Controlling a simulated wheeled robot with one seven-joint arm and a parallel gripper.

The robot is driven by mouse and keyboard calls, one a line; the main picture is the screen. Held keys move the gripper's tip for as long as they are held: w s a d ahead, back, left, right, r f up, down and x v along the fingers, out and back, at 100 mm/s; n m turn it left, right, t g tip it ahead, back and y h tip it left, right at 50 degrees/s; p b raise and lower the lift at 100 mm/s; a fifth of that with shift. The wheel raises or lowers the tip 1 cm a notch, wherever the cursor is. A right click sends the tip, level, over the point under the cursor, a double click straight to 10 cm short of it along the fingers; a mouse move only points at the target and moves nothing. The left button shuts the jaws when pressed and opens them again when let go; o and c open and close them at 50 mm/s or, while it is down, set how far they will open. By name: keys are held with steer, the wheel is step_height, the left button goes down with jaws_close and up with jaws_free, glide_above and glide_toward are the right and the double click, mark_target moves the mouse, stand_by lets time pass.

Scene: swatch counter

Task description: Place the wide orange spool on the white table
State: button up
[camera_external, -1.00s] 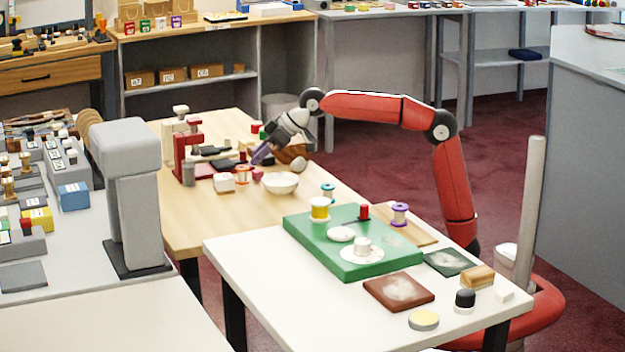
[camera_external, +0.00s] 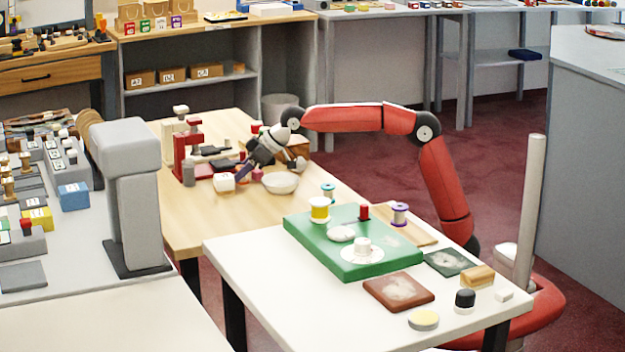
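The wide orange spool, which stood on the wooden table (camera_external: 190,232) between a white block (camera_external: 224,182) and a small pink block (camera_external: 257,175), is now hidden behind or between my gripper's fingers. My gripper (camera_external: 240,177) points down at that spot, low over the wooden table. Its fingers are dark and small in view, so I cannot tell whether they are open or touch the spool. The white table (camera_external: 262,268) stands in front, with bare surface along its left and front sides.
A white bowl (camera_external: 280,183) is just right of my gripper. A red stand (camera_external: 188,152) is to the left. On the white table, a green board (camera_external: 350,268) carries a yellow spool (camera_external: 319,209); a brown tile (camera_external: 398,291) and a yellow-topped disc (camera_external: 424,320) lie nearer the front.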

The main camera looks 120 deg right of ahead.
steer(key=shift+r, duration=0.1)
steer(key=shift+c, duration=0.4)
step_height(320, 180, up, 10)
steer(key=shift+a+f+p, duration=0.1)
steer(key=shift+p, duration=0.9)
steer(key=s+a+f+n+y, duration=0.1)
steer(key=s+a, duration=0.1)
steer(key=a, duration=0.8)
steer(key=s+a+f+n+y, duration=0.1)
steer(key=s+a+f+n, duration=0.1)
steer(key=a, duration=0.9)
steer(key=s+a+f+n+t+y, duration=0.1)
steer(key=s+a+n+y, duration=0.1)
steer(key=a, duration=0.8)
steer(key=shift+s+a+f, duration=0.2)
steer(key=shift+a+f, duration=0.15)
steer(key=shift+f, duration=0.05)
